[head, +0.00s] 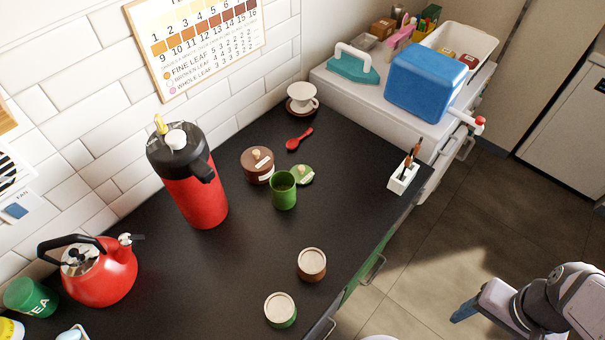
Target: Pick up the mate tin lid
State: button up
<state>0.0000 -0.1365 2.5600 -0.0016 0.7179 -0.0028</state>
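A green lid (304,175) with a pale knob and a small white label lies on the black counter. It is just behind and right of an open green tin (284,192), which holds something dark greenish; the tin hides part of the lid's left side. The label is too small to read, but this looks like the mate tin and its lid. My gripper (467,308) is at the lower right, over the floor and well away from the counter. Only a blue finger-like part shows, so its opening is unclear.
A brown lidded tin (257,168) stands left of the lid, and a red spoon (299,139) lies behind. A red flask (194,190) stands farther left. Two round pots, brown (312,265) and green (281,310), stand in front. A white holder (403,178) sits at the counter's right edge.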

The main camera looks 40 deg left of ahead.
jog(key=shift+o, duration=1.3)
jog(key=w+a+r+n+t+b, duration=0.1)
jog(key=w+a, duration=1.1)
jog(key=w, duration=0.2)
jog(key=n+t+b, duration=0.1)
jog(key=t+b, duration=0.2)
jog(key=t, duration=0.1)
send_over(300, 174)
jog(key=s, duration=0.3)
notch_tip(300, 174, down, 5)
jog(key=shift+g+y, duration=0.3)
jog(key=shift+y, duration=0.1)
jog(key=shift+d+p+x, duration=0.1)
jog(key=shift+p+x, duration=0.65)
jog(key=shift+x, duration=1.05)
jog(key=shift+d+p+x, duration=0.15)
jog(key=shift+p+x, duration=0.6)
jog(key=shift+x, duration=1)
